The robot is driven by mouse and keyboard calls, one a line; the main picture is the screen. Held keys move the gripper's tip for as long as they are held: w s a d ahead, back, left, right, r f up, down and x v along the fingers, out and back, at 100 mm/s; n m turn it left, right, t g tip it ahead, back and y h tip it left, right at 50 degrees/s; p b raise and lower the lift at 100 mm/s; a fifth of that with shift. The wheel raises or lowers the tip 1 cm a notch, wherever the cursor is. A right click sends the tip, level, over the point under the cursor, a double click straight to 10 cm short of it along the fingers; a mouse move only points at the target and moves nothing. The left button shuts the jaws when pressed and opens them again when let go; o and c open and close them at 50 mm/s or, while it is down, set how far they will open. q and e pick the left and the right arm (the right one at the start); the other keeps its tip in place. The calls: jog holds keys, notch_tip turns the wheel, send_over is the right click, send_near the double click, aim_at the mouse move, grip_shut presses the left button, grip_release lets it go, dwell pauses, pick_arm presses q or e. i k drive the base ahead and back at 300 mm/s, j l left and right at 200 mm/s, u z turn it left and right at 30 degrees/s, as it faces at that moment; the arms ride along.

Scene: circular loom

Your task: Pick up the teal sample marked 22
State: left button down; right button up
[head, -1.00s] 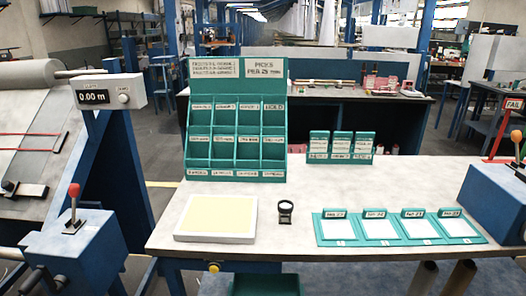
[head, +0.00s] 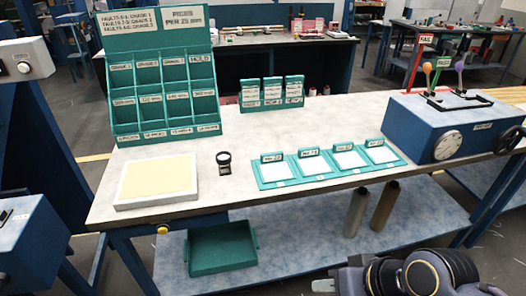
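A row of several teal samples (head: 331,164) lies flat on the front right of the light table, each with a white square and a small upright label. The label numbers are too small to read surely, so I cannot tell which sample is marked 22. My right gripper (head: 328,286) shows only in part at the bottom edge, beside my dark arm, low and in front of the table. It is well apart from the samples. Whether it is open or shut is not clear. My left gripper is out of view.
A teal rack (head: 160,92) of empty compartments stands at the table's back left. A cream pad (head: 156,181) and a small black magnifier (head: 224,163) lie before it. Teal card holders (head: 270,93) stand behind the samples. A blue lever box (head: 440,128) is at right. A teal bin (head: 222,247) sits below.

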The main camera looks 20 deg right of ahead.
aim_at(272, 167)
jog(key=i+l+u, duration=0.35)
jog(key=l+u, duration=0.15)
jog(key=i+l+u, duration=0.1)
jog(key=l+u, duration=0.15)
jog(key=l, duration=0.2)
jog(key=i+l+u, duration=0.1)
jog(key=l+u, duration=0.15)
jog(key=l, duration=0.1)
